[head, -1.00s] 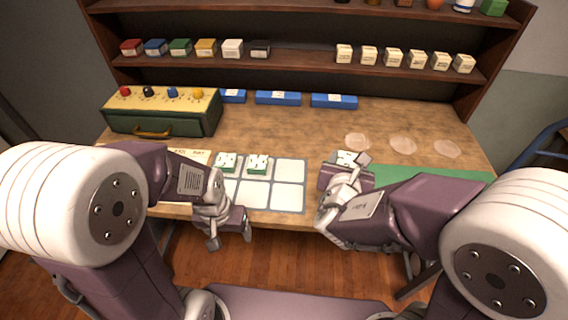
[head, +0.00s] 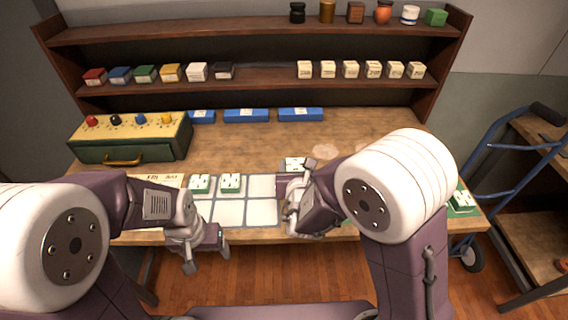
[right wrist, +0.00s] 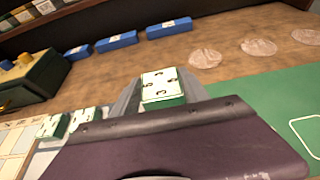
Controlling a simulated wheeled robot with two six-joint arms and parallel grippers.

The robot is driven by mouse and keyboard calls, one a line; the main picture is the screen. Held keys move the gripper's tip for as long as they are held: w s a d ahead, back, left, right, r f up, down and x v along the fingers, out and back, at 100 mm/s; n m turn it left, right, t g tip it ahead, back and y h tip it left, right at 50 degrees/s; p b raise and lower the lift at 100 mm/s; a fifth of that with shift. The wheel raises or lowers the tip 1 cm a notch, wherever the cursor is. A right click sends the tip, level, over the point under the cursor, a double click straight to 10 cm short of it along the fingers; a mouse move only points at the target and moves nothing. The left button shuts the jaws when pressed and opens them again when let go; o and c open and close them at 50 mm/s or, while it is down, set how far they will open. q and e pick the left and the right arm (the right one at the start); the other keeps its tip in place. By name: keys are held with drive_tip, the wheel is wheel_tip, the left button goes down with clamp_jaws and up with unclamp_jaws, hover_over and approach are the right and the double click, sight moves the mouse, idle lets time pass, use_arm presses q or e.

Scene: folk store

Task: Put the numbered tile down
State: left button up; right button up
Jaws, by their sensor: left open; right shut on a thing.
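My right gripper (head: 296,174) is shut on a white-topped, green-sided numbered tile (head: 294,163). In the right wrist view the held tile (right wrist: 162,86) sits between the grey fingers with its marked face up. It is just right of the white grid board (head: 229,213); its exact height above the table is unclear. Two similar tiles, one at left (head: 199,184) and one beside it (head: 231,184), occupy the board's back row. The back-right cell and visible front cells look empty. My left gripper (head: 207,254) is open and empty at the table's front edge.
A green box with coloured knobs (head: 125,148) stands at the back left, with several blue blocks (head: 246,115) behind. A green mat (right wrist: 250,100) lies right of the held tile; another tile (head: 461,200) is at the far right. Shelves (head: 260,80) stand behind.

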drive_tip(key=w+a+f, duration=0.1)
drive_tip(key=w, duration=0.1)
drive_tip(key=w+a+f, duration=0.1)
drive_tip(key=w+f, duration=0.1)
drive_tip(key=shift+a+f, duration=0.15)
drive_tip(key=shift+a, duration=0.2)
drive_tip(key=f, duration=0.3)
drive_tip(key=shift+s+f, duration=0.2)
drive_tip(key=shift+f, duration=0.05)
drive_tip(key=shift+w+f, duration=0.15)
drive_tip(key=shift+f, duration=0.1)
drive_tip(key=shift+b, duration=0.3)
drive_tip(key=shift+f, duration=0.15)
drive_tip(key=o, duration=1.5)
